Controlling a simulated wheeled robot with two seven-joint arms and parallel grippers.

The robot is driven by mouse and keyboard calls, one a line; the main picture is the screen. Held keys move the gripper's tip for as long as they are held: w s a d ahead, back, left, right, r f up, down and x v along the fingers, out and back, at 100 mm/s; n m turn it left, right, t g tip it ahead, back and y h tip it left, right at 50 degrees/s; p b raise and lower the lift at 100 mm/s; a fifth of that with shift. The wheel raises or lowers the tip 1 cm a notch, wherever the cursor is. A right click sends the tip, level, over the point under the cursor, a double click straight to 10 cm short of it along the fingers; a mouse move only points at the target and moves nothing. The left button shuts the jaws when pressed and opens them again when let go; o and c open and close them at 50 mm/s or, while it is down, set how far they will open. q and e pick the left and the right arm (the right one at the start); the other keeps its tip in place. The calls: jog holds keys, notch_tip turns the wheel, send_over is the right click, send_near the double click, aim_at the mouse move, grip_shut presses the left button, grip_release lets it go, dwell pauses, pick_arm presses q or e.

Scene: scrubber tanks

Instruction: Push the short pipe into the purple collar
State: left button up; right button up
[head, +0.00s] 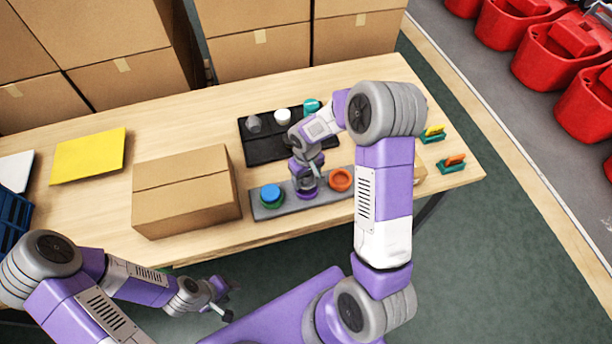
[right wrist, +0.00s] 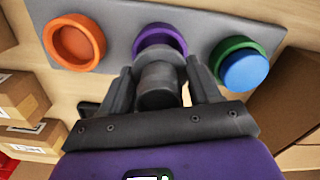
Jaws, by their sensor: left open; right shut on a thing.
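The purple collar (head: 308,193) sits in the middle of a grey base plate (head: 262,213), and its ring also shows in the right wrist view (right wrist: 180,37). My right gripper (right wrist: 160,88) is shut on the short grey pipe (right wrist: 158,72). The pipe's far end overlaps the near side of the purple collar in the right wrist view. I cannot tell whether it is inside the collar or just over it. In the head view the right gripper (head: 306,177) is directly above the collar and hides the pipe. My left gripper (head: 222,302) is open and empty, off the table's front edge.
On the plate, an orange collar (head: 340,180) is empty and a green collar (right wrist: 233,47) holds a blue piece (right wrist: 245,72). A black tray (head: 262,152) with several fittings lies behind. A cardboard box (head: 185,192) stands close on the left.

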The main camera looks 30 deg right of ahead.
jog(key=shift+f, duration=0.25)
dwell(0.3)
jog(key=shift+f+b, duration=0.35)
jog(key=shift+b, duration=0.1)
jog(key=shift+f, duration=0.15)
jog(key=shift+f+b, duration=0.25)
jog(key=shift+b, duration=0.15)
jog(key=shift+f, duration=0.25)
dwell(0.5)
jog(key=shift+s+f+b, duration=0.1)
jog(key=shift+b, duration=0.2)
dwell(0.5)
